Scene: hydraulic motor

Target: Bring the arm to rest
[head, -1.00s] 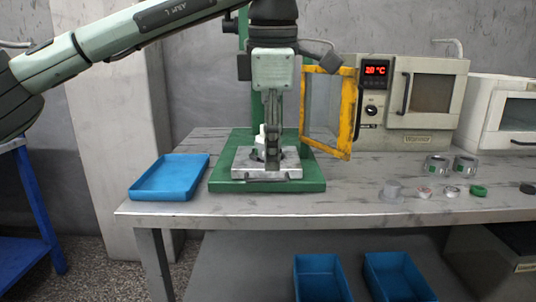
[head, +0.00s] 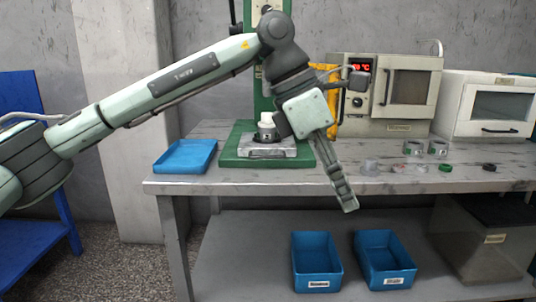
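My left gripper (head: 348,204) hangs at the front edge of the table (head: 225,186), pointing down and slightly right. Its fingers look close together and hold nothing that I can see, but the side-on angle hides any gap. My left arm comes in from the left and bends down at the wrist, in front of the green press (head: 230,155). A dark cylindrical part with a white top (head: 266,126) stands on the press's metal plate (head: 262,153), left of the gripper and apart from it. My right gripper is out of view.
An oven with a red display (head: 411,92) and a white oven (head: 490,102) stand at the back right. Metal rings (head: 438,149) and small parts lie before them. A blue tray (head: 185,157) sits at the table's left. Two blue bins (head: 316,262) (head: 386,260) are on the lower shelf.

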